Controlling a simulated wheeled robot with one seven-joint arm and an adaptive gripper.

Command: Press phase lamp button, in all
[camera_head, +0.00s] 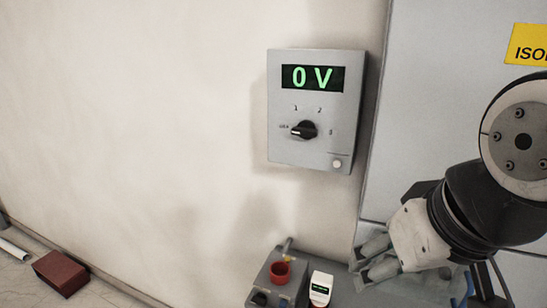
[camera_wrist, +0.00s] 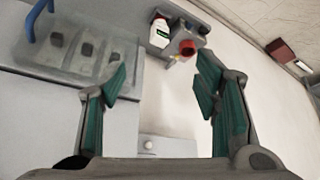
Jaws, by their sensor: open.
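A grey wall box (camera_head: 318,152) carries a green "0 V" display (camera_head: 313,78), a black selector knob (camera_head: 303,130) and a small pale round button (camera_head: 337,163) at its lower right. The knob's light mark appears to point left, toward a small label too blurred to read surely. My gripper (camera_head: 366,258) is below and right of the box, apart from it. In the wrist view my gripper (camera_wrist: 163,82) is open and empty, fingers spread. The edge of a pale box (camera_wrist: 180,149) with a round button (camera_wrist: 148,145) shows between the finger bases.
A grey cabinet (camera_head: 420,80) with a yellow sign (camera_head: 527,44) stands right. A dark red block (camera_head: 60,272) lies on the floor left. The wall left is clear.

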